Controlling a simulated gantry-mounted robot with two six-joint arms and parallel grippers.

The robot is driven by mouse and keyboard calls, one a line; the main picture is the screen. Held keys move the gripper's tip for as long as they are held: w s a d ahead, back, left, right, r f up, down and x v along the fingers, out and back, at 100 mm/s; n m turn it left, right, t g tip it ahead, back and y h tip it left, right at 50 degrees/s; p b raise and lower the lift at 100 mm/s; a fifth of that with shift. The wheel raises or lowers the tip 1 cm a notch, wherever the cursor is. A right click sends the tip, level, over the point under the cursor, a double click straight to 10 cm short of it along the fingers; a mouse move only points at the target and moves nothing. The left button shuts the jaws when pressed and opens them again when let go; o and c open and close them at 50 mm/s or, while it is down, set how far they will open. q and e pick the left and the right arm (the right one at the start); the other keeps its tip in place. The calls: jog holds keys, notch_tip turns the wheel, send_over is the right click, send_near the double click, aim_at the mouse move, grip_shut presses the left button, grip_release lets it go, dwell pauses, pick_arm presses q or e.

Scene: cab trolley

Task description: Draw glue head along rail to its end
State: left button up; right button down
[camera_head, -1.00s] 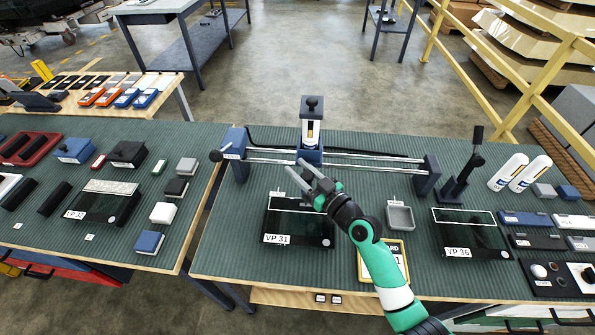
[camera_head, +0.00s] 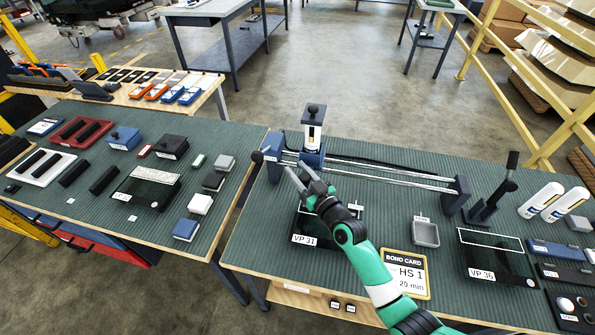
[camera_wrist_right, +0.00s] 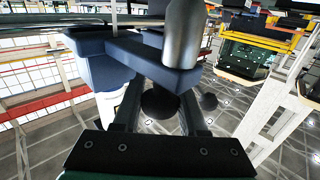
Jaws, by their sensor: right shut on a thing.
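The glue head (camera_head: 312,143), a dark blue carriage with an upright white cartridge and black cap, sits on the twin silver rail (camera_head: 385,173). It is near the rail's left end block (camera_head: 273,157), with a small gap between them. The right end block (camera_head: 456,195) is far off. My right gripper (camera_head: 298,174) is at the near side of the glue head. In the right wrist view its fingers (camera_wrist_right: 160,118) are closed around a round black knob (camera_wrist_right: 160,102) below the blue carriage (camera_wrist_right: 140,58). The grip is partly hidden in the head view. My left gripper is not in view.
Glass plate VP 31 (camera_head: 305,240) lies partly under my right arm. The bond card (camera_head: 405,272), a grey tray (camera_head: 425,233) and plate VP 36 (camera_head: 497,256) lie to the right. A black lever stand (camera_head: 493,200) stands beyond the rail's right end.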

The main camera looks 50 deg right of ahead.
jog(key=shift+c, duration=2.4)
grip_release()
jog(key=shift+s, duration=0.1)
jog(key=p+v, duration=0.1)
jog(key=v, duration=1)
jog(key=shift+s, duration=0.2)
jog(key=shift+a, duration=0.1)
